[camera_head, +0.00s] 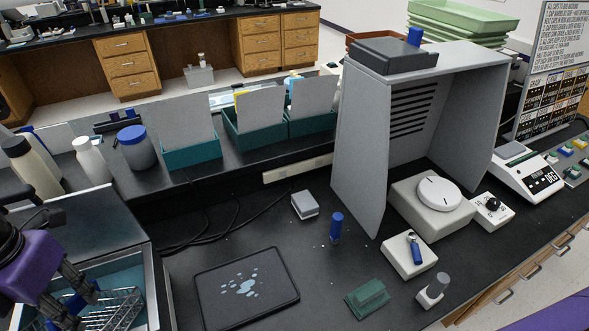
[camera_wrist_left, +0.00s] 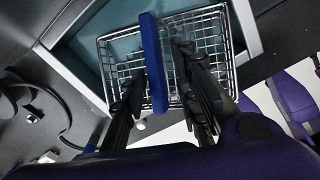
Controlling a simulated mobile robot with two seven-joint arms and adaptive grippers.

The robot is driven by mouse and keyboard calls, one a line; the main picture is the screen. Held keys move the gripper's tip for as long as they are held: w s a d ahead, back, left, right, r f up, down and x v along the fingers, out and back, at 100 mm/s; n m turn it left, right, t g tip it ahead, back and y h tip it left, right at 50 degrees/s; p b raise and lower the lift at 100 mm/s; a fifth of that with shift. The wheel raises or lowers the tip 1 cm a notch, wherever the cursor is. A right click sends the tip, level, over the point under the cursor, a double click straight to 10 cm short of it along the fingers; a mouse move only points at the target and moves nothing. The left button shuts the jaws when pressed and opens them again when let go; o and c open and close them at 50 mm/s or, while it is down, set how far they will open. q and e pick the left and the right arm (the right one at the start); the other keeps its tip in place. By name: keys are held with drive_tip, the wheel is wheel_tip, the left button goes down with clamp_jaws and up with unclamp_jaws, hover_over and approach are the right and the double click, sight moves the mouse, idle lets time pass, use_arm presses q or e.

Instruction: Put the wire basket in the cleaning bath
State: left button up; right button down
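The wire basket (camera_head: 122,303) is a silver mesh basket with a blue handle (camera_wrist_left: 152,60). It is over or in the opening of the cleaning bath (camera_head: 155,285), a metal tank with a teal interior, at the lower left. In the left wrist view the basket (camera_wrist_left: 217,45) overlaps the bath's pale rim (camera_wrist_left: 243,22); I cannot tell how deep it sits. My left gripper (camera_head: 86,306) is at the handle. In the wrist view its fingers (camera_wrist_left: 160,68) stand apart on either side of the handle, with a visible gap at the right finger. My right gripper is out of view.
The bath's grey lid (camera_head: 75,232) stands raised behind it. A black pad (camera_head: 215,295) lies right of the bath. Bottles (camera_head: 137,150) and teal file boxes (camera_head: 190,152) stand behind. A grey hood (camera_head: 360,150) stands to the right.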

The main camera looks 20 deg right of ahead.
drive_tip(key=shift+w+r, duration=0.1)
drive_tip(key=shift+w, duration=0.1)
use_arm(q)
drive_tip(key=shift+r+p, duration=0.3)
drive_tip(key=shift+r, duration=0.15)
wheel_tip(320, 180, up, 12)
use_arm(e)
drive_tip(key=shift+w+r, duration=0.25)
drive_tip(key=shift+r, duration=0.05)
use_arm(q)
drive_tip(key=shift+f, duration=0.1)
